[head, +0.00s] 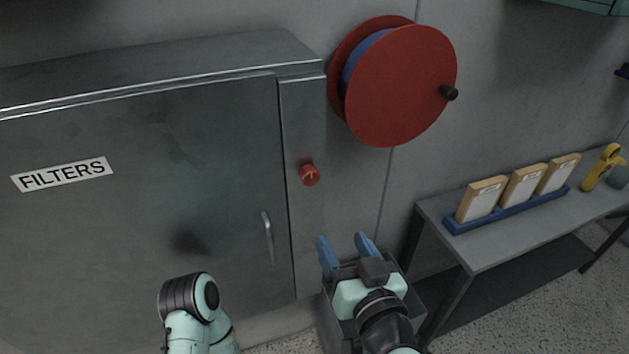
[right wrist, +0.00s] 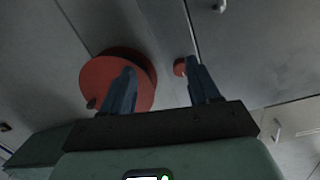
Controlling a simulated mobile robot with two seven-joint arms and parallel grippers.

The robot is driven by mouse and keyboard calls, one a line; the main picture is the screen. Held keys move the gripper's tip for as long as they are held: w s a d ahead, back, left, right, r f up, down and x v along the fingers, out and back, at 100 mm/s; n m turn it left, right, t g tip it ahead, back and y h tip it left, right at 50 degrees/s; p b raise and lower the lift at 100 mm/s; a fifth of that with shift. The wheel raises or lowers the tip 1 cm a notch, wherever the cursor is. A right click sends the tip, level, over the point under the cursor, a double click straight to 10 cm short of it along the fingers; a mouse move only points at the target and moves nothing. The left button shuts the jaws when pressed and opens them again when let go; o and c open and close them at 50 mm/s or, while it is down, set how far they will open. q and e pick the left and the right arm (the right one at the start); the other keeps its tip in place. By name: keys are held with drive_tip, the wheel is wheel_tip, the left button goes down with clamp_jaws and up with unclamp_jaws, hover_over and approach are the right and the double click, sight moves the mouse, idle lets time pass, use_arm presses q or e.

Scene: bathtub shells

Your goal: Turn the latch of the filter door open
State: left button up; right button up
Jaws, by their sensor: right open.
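The grey filter door (head: 150,220) carries a white FILTERS label (head: 62,174) and is shut in its cabinet. The red latch knob (head: 309,174) sits on the frame strip right of the door, with a small pale mark on its face. It also shows in the right wrist view (right wrist: 180,66), near the right-hand finger. A metal bar handle (head: 268,238) is on the door's right side. My right gripper (head: 341,240) is open and empty, its blue fingers below and right of the latch and apart from it. My left arm shows at the bottom, but its gripper is hidden.
A red hose reel (head: 402,86) with a black knob juts from the wall above and right of the latch. A grey bench (head: 520,235) at right bears a blue rack (head: 508,210) of packs and a yellow tool (head: 601,167). A grey bin (head: 417,297) stands below my right gripper.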

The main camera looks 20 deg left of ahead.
sight(312, 178)
wheel_tip(312, 178, up, 6)
drive_tip(key=s+f+t+y, duration=0.1)
drive_tip(key=s, duration=0.1)
drive_tip(key=x, duration=0.6)
drive_tip(key=b+x, duration=0.1)
drive_tip(key=x, duration=0.6)
drive_tip(key=shift+s+a+r, duration=0.15)
drive_tip(key=shift+r, duration=0.1)
drive_tip(key=c, duration=1)
